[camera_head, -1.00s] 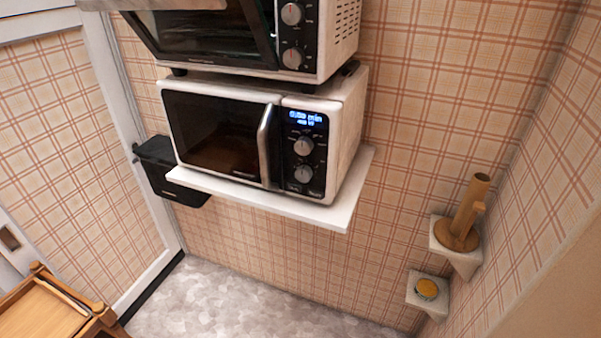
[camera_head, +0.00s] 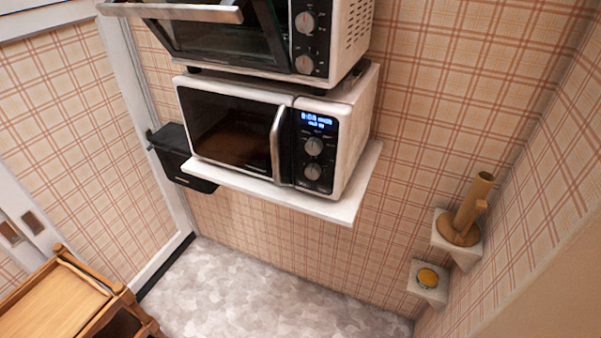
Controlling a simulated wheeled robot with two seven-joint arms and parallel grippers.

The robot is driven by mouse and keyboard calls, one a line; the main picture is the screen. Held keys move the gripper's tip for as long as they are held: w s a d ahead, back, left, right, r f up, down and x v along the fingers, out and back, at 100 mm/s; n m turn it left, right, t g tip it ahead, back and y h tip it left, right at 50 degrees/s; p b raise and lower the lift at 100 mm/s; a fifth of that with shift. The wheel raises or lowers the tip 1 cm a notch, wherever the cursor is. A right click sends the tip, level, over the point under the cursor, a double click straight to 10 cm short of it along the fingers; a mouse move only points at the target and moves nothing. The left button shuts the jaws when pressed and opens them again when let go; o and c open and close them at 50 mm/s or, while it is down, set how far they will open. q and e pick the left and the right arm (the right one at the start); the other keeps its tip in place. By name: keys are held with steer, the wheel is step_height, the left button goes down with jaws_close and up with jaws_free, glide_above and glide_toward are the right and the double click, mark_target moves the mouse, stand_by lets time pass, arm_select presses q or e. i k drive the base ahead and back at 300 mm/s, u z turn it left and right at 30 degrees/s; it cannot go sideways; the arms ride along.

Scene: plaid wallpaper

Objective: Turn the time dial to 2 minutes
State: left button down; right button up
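A white microwave (camera_head: 360,150) with a dark glass door stands on a white wall shelf (camera_head: 345,211). Its black control panel is on the right, with a lit blue display (camera_head: 317,121) too blurred to read surely. Below the display are two round silver dials, an upper dial (camera_head: 313,146) and a lower dial (camera_head: 312,171). I cannot tell from their labels which one is the time dial. The microwave door looks shut, with a silver vertical handle (camera_head: 276,143). Neither of my grippers is in view.
A toaster oven (camera_head: 345,40) with two knobs sits on top of the microwave. A black box (camera_head: 172,140) hangs left of the shelf. A wooden holder (camera_head: 466,215) and a yellow-topped item (camera_head: 428,277) rest on small corner shelves. A wooden cart (camera_head: 55,305) stands lower left. The floor is clear.

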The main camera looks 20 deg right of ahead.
mark_target(313, 171)
steer(key=u, duration=1.25)
steer(key=i, duration=0.7)
steer(key=z, duration=1.75)
